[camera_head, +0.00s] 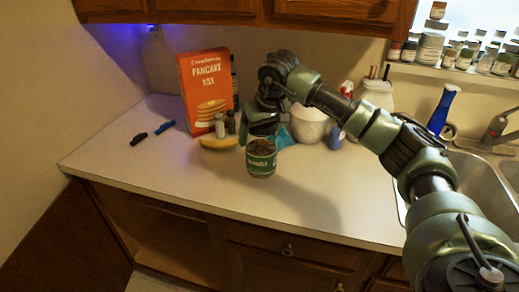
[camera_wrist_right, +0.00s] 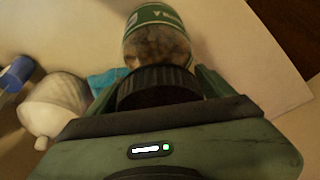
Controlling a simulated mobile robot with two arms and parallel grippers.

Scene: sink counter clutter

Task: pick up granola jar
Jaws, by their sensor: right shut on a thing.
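The granola jar (camera_head: 261,163) is a clear jar of brown contents with a green label. It is upright over the middle of the counter in the head view; I cannot tell whether its base touches the counter. My right gripper (camera_head: 261,138) comes down on it from above and is shut on its top. In the right wrist view the jar (camera_wrist_right: 157,42) points away from my right gripper (camera_wrist_right: 158,88), whose fingers lie on both sides of the black lid. My left gripper is not in view.
A pancake mix box (camera_head: 206,92), small shakers and a yellow item (camera_head: 218,143) stand behind and left. A white bowl (camera_head: 308,124), a blue cloth (camera_head: 285,138) and a white canister (camera_head: 376,95) are behind right. The sink (camera_head: 485,180) is right. The counter's front (camera_head: 180,180) is clear.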

